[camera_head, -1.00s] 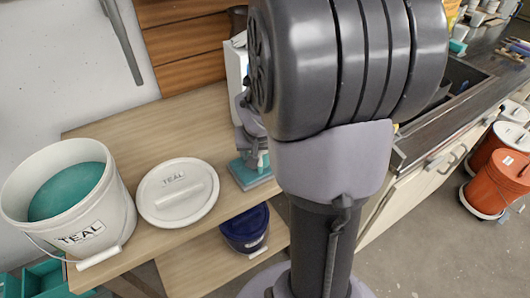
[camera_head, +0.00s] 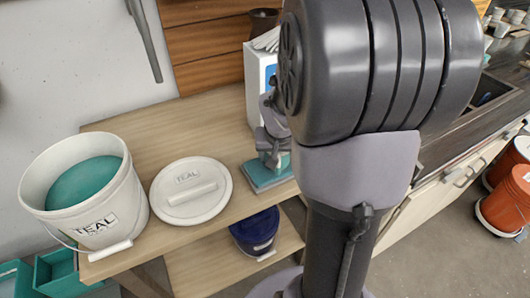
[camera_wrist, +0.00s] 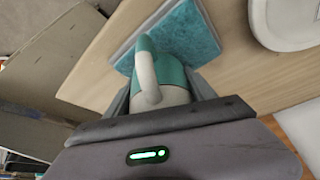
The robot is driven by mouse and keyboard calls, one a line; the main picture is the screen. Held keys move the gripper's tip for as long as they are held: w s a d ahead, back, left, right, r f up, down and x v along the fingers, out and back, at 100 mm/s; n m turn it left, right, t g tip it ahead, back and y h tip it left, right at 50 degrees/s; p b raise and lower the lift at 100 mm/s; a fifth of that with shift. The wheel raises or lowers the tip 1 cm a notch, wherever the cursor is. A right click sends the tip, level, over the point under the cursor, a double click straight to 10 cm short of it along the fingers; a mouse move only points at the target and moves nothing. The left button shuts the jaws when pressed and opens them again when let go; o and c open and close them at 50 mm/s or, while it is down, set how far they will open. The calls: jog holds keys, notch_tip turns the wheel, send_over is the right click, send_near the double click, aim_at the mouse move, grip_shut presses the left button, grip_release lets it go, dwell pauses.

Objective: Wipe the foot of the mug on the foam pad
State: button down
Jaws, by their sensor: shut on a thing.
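A teal and white mug (camera_wrist: 172,72) is held between the fingers of my gripper (camera_wrist: 160,85) in the wrist view, its pale handle towards the camera. In the head view my gripper (camera_head: 271,147) shows just left of my big dark arm joint, with only a sliver of the mug below it. The teal foam pad (camera_head: 262,178) lies on the wooden bench below the gripper. In the wrist view the pad (camera_wrist: 200,40) shows just beyond the mug. The mug's foot is hidden, so I cannot tell whether it touches the pad.
A white bucket labelled TEAL (camera_head: 118,215) with teal glaze stands at the bench's left, its round lid (camera_head: 190,191) beside it. A white box (camera_head: 258,88) stands behind the gripper. A dark blue bucket (camera_head: 255,232) sits on the lower shelf. Orange buckets (camera_head: 510,205) stand right.

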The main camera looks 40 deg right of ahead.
aim_at(260, 165)
jog(key=shift+s+d, duration=0.2)
jog(key=shift+d, duration=0.6)
jog(key=a+b, duration=0.1)
jog(key=a, duration=0.1)
jog(key=w+a+b, duration=0.1)
jog(key=a, duration=0.1)
jog(key=a+b, duration=0.1)
jog(key=a, duration=0.1)
jog(key=shift+w, duration=0.3)
jog(key=shift+w+a+r, duration=0.1)
jog(key=shift+a, duration=0.3)
jog(key=shift+r, duration=0.1)
notch_tip(260, 165, up, 7)
jog(key=p, duration=0.5)
